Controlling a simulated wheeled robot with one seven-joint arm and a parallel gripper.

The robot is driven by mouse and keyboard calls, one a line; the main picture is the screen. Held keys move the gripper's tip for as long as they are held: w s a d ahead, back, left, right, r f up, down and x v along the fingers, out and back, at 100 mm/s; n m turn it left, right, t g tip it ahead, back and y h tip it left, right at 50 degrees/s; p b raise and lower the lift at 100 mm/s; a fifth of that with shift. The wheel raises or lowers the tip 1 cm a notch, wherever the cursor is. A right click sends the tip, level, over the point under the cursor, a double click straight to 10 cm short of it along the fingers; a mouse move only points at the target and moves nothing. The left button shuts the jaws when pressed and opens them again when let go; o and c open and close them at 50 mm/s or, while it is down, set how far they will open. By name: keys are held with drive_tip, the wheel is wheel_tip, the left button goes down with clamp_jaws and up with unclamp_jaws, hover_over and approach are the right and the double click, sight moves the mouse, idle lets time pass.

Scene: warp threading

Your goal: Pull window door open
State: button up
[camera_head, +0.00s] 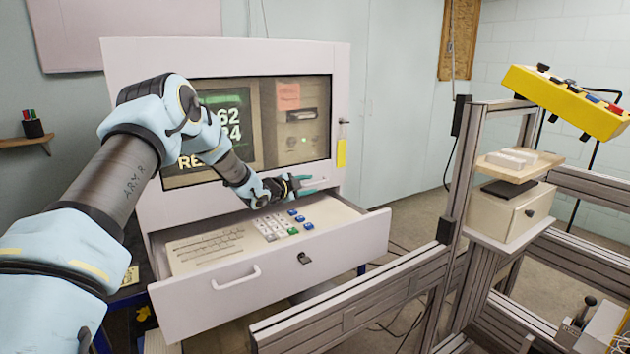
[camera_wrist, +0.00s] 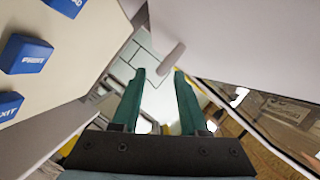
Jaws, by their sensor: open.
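The window door (camera_head: 340,100) is a white-framed panel with a dark glass pane in the cabinet front. It looks closed. A small pale bar handle (camera_head: 316,183) sits low on its frame. In the wrist view the handle (camera_wrist: 172,57) lies just beyond my fingertips, nearer the right one. My gripper (camera_head: 307,185) is at the lower right of the door, above the drawer. Its teal fingers (camera_wrist: 160,74) are open with nothing between them. Whether a fingertip touches the handle, I cannot tell.
An open drawer (camera_head: 200,309) with a keyboard and coloured buttons juts out right below my gripper. A yellow tag (camera_head: 341,153) hangs at the door's right edge. A metal frame (camera_head: 437,250) stands at the right, holding a yellow control box (camera_head: 565,100).

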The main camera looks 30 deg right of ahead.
sight(312, 185)
drive_tip(key=shift+p+x, duration=0.4)
drive_tip(key=shift+x, duration=1.4)
clamp_jaws()
